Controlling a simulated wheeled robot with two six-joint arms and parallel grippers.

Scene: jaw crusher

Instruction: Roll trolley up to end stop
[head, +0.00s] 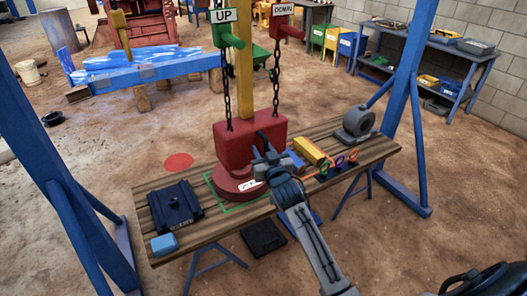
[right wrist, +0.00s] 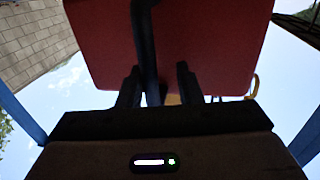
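A red block (head: 250,140) with a round red base stands over the wooden bench, below two chains and in front of a yellow post. A black curved bar (head: 264,142) is at its front right. My right gripper (head: 268,158) is at that bar, close to the block. In the right wrist view the red block (right wrist: 190,40) fills the top, and the black bar (right wrist: 144,45) runs down between my two fingers (right wrist: 158,88). The fingers are apart, with a gap on the bar's right. No trolley or end stop can be made out. My left gripper is not seen.
The wooden bench (head: 222,228) holds a dark blue plate (head: 174,206), a blue block (head: 163,245), a yellow block (head: 309,151) and a grey round part (head: 357,124). Blue frame legs (head: 404,115) stand at both sides.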

